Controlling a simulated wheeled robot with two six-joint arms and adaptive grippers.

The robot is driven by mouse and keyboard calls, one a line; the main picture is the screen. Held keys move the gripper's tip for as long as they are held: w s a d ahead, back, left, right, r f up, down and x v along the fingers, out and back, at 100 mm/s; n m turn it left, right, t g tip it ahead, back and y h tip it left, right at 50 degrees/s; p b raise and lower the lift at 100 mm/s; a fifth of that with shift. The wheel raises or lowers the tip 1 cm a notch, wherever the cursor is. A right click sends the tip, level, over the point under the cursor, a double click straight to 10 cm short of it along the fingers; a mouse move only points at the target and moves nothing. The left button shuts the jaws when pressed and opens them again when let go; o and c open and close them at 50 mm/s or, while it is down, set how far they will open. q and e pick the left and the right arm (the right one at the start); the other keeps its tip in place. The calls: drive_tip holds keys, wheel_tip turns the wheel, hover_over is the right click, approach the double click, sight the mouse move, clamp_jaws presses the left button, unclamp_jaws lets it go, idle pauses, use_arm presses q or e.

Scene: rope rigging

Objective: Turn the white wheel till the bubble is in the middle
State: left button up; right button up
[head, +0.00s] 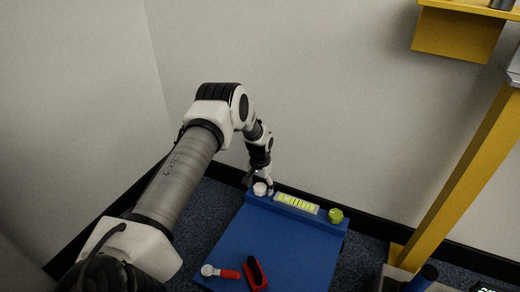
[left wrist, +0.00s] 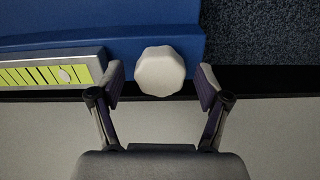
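The white wheel (head: 260,189) sits at the back left corner of a blue board (head: 250,245). In the left wrist view the wheel (left wrist: 160,71) has a scalloped rim and lies between my left gripper's two fingers. My left gripper (left wrist: 160,82) is open around it, with a small gap on each side. In the head view my left gripper (head: 259,182) is just above and behind the wheel. A yellow-green level (head: 297,203) lies beside the wheel. Its pale bubble (left wrist: 65,74) shows toward the wheel end; the level's far end is cut off there. My right gripper is not in view.
A green knob (head: 336,216) stands past the level's other end. A red-handled tool (head: 220,272) and a red and black tool (head: 255,273) lie on the board's front part. A yellow post (head: 455,180) stands at right. The wall is close behind the board.

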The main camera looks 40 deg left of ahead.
sight(260, 187)
use_arm(q)
wheel_tip(260, 187, up, 12)
idle(0.4)
drive_tip(key=shift+f, duration=0.1)
idle(0.4)
